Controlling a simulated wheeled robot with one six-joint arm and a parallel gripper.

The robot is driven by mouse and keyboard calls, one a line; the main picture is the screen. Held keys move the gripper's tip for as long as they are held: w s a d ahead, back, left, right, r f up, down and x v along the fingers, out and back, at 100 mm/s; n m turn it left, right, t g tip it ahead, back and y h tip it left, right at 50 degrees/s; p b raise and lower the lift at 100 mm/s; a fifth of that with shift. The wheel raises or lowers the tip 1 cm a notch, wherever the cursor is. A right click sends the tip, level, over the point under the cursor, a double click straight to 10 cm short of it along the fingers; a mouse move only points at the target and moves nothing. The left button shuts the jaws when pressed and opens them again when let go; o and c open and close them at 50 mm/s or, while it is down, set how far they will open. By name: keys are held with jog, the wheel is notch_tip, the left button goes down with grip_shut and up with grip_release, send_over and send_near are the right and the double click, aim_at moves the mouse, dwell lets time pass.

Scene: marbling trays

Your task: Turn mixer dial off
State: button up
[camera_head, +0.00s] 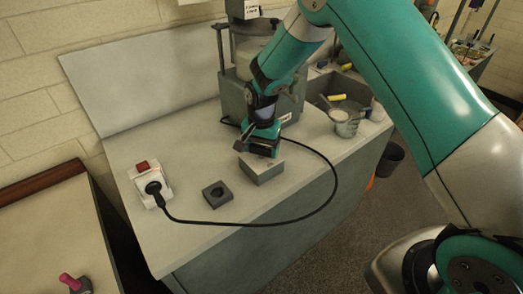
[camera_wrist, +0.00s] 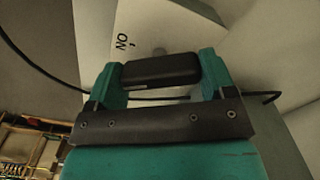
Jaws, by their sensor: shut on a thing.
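The mixer dial's grey control box (camera_head: 266,172) stands on the counter, in front of the large grey mixer (camera_head: 236,97). My gripper (camera_head: 262,145) reaches down onto the top of this box. In the wrist view, my gripper (camera_wrist: 160,78) is shut on a black, bar-shaped dial (camera_wrist: 161,70), with one teal finger at each end of it. The gripper hides the dial in the head view, and any other marks on the box are hidden.
A white socket (camera_head: 151,183) with a red switch and a black plug is at the counter's left. Its cable (camera_head: 310,215) loops over the front edge. A dark block with a round hole (camera_head: 217,194) sits nearby.

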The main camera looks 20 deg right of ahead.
aim_at(261, 147)
jog(key=n+b, duration=0.1)
jog(key=n, duration=0.4)
jog(key=shift+n, duration=0.3)
jog(key=n+b, duration=0.1)
jog(key=n, duration=0.4)
jog(key=shift+n, duration=0.4)
jog(key=o, duration=0.9)
jog(key=shift+r, duration=0.1)
notch_tip(261, 147, up, 17)
jog(key=b, duration=0.3)
jog(key=shift+r, duration=0.15)
